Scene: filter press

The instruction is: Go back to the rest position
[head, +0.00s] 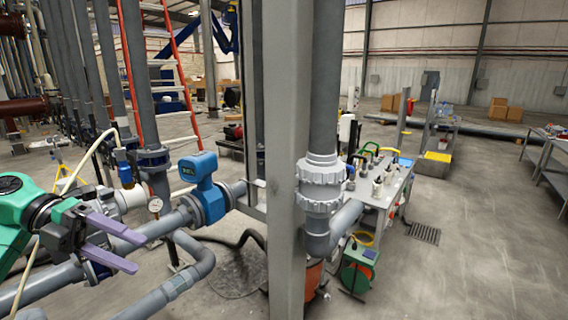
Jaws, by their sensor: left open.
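My left gripper (128,250) is at the left of the head view, with its two purple fingers apart and nothing between them. It hovers in front of the grey horizontal pipe (160,228), left of the round pressure gauge (155,205) and the blue flow meter (203,180). Whether a finger touches the pipe I cannot tell. My right gripper is not in the view.
A grey steel column (287,160) stands upright close in front. Right of it are a thick grey pipe (322,190), a bench with valves (385,190) and a green cable reel (357,272). The concrete floor at the right (480,240) is clear.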

